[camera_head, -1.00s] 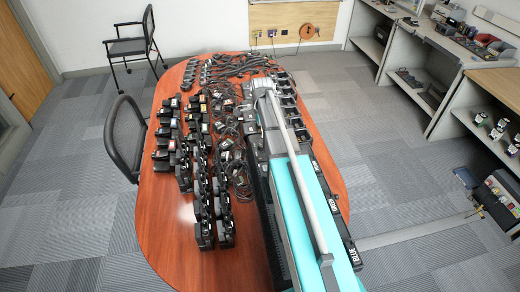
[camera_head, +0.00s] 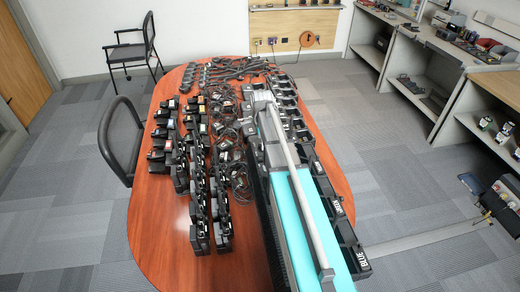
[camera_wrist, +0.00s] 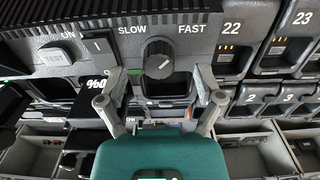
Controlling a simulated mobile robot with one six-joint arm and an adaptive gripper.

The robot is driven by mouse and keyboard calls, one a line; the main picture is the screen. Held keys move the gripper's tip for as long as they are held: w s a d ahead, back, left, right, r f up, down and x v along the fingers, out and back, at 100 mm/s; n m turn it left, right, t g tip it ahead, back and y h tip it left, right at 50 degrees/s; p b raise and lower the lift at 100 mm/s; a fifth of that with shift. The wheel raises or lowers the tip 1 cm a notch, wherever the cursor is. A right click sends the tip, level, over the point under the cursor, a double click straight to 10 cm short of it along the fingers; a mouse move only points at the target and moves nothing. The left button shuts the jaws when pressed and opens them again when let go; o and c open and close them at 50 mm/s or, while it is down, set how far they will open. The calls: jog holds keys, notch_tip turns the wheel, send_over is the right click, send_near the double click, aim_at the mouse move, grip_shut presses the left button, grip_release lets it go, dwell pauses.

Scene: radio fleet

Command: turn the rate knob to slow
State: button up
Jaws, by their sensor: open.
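The rate knob (camera_wrist: 158,58), a dark ribbed knob with a pale mark on its lower face, sits on a grey panel (camera_wrist: 205,50) in the wrist view. The mark points down and slightly right, toward neither word. My gripper (camera_wrist: 160,80) is open, its fingers spread left and right just below the knob. The fingers appear apart from the knob; the exact depth gap cannot be told. In the head view my arm hides the panel and gripper.
Numbered charger bays (camera_wrist: 232,50) lie right and below. In the head view, radios (camera_head: 195,190) and cables crowd the table (camera_head: 160,225); a chair (camera_head: 120,140) stands at its left.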

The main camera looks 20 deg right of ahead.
jog(key=shift+f+b, duration=0.65)
jog(key=shift+f, duration=0.25)
jog(key=shift+c, duration=0.3)
jog(key=c, duration=1.1)
jog(key=shift+a, duration=0.1)
